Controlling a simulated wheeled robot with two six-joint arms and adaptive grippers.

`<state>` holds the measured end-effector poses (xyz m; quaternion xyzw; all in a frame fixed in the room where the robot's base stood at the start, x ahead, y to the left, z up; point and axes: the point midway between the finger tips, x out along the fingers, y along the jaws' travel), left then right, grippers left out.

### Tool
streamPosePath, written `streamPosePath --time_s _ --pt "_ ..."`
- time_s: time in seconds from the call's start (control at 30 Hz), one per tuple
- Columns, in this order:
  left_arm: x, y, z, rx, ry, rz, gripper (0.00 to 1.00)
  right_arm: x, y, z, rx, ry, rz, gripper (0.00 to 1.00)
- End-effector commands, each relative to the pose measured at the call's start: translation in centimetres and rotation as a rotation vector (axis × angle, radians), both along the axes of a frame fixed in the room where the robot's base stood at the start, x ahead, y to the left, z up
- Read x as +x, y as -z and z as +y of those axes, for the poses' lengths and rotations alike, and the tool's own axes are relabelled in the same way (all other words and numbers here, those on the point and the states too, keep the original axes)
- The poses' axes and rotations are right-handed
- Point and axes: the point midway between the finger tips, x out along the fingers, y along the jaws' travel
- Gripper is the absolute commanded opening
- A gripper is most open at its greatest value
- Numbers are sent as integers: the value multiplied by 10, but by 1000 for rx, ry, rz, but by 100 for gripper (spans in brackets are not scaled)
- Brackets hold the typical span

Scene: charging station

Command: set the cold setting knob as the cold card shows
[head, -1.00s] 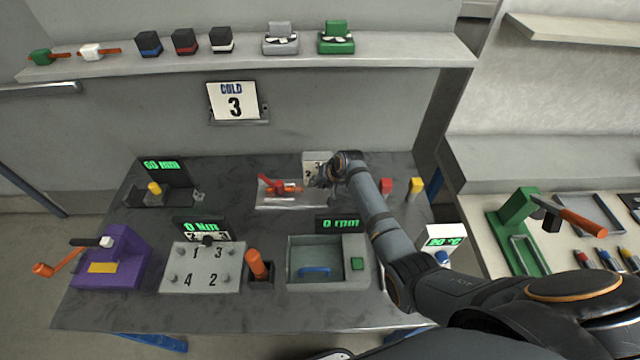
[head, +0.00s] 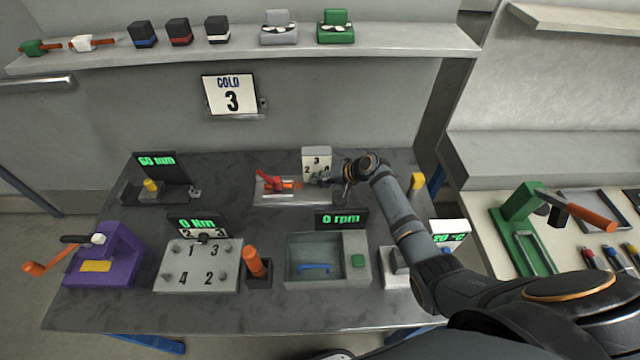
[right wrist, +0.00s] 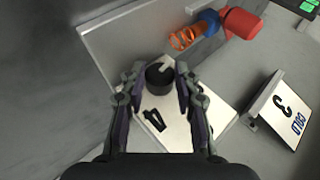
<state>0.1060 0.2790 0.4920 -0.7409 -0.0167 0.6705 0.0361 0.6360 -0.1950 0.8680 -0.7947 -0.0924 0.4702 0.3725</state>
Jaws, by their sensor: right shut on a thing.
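The cold card (head: 232,96) hangs on the back wall and reads "COLD 3"; it also shows at the right of the right wrist view (right wrist: 285,113). The cold setting knob (right wrist: 158,78) is black with a white pointer mark and sits on a pale dial plate (head: 316,153). In the head view the plate shows a 3 at the top and a 2 at the left. My right gripper (right wrist: 159,72) is shut on the knob, one finger on each side. The pointer tilts up and right in the wrist view; the number it faces is hidden. My left gripper is not in view.
A grey tray unit (head: 328,260) and a numbered plate (head: 197,268) lie nearer the front.

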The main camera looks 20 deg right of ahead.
Motion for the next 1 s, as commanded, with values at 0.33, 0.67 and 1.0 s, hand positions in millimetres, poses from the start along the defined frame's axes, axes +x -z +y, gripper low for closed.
streamPosePath --time_s 0.33,0.67,1.0 --pt "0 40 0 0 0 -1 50 0 7 -3 179 1 -54 0" --pt "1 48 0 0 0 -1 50 -1 4 -3 235 1 -70 0" --pt "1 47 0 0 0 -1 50 0 3 -3 237 1 -69 32"
